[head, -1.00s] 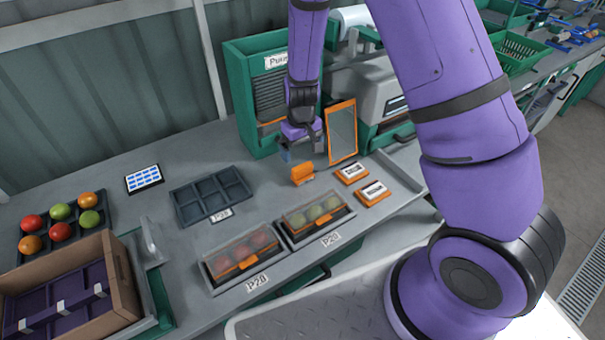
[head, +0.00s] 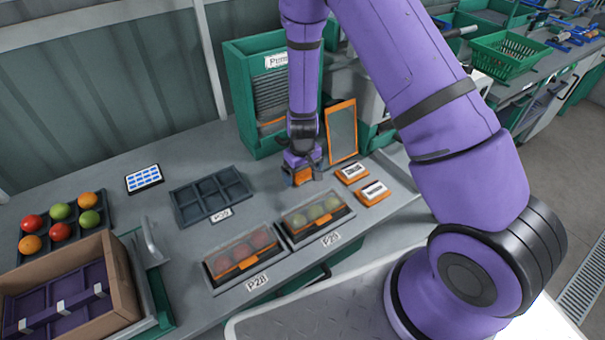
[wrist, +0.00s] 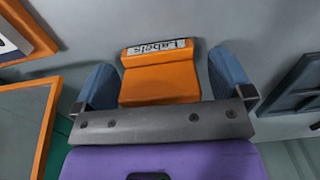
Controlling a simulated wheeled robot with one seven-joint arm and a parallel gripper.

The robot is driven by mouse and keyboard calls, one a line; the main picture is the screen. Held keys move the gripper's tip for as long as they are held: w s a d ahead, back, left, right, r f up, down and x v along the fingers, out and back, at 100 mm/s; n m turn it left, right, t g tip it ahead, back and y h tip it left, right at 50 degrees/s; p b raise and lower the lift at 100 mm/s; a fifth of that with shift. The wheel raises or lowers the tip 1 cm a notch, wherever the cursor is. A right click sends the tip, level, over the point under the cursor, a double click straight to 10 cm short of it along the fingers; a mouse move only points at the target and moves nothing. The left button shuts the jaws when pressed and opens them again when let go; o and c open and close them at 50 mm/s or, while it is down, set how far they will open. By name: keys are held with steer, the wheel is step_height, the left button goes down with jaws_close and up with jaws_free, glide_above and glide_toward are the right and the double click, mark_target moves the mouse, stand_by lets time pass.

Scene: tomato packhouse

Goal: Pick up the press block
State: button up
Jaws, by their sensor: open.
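An orange stepped block (wrist: 160,80), which I take for the press block, stands on the grey bench. A strip reading "Labels" runs along its far edge. In the head view the block (head: 301,178) is partly hidden under my gripper (head: 304,168). In the wrist view my gripper (wrist: 164,82) is open, with one blue finger on each side of the block. A narrow gap shows beside the block on both sides, so the fingers do not seem to press on it.
An orange-framed panel (head: 342,133) stands close behind my gripper. Two orange label cards (head: 352,173) (head: 373,192) lie to the right. An empty dark tray (head: 211,194) lies left, and covered tomato packs (head: 241,254) (head: 318,217) sit in front. A green cabinet (head: 240,100) stands behind.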

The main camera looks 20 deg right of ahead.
steer(key=c, duration=1)
steer(key=shift+c, duration=0.2)
steer(key=shift+r, duration=0.1)
step_height(320, 180, up, 10)
steer(key=shift+f, duration=0.1)
steer(key=o, duration=0.4)
steer(key=shift+c, duration=1.2)
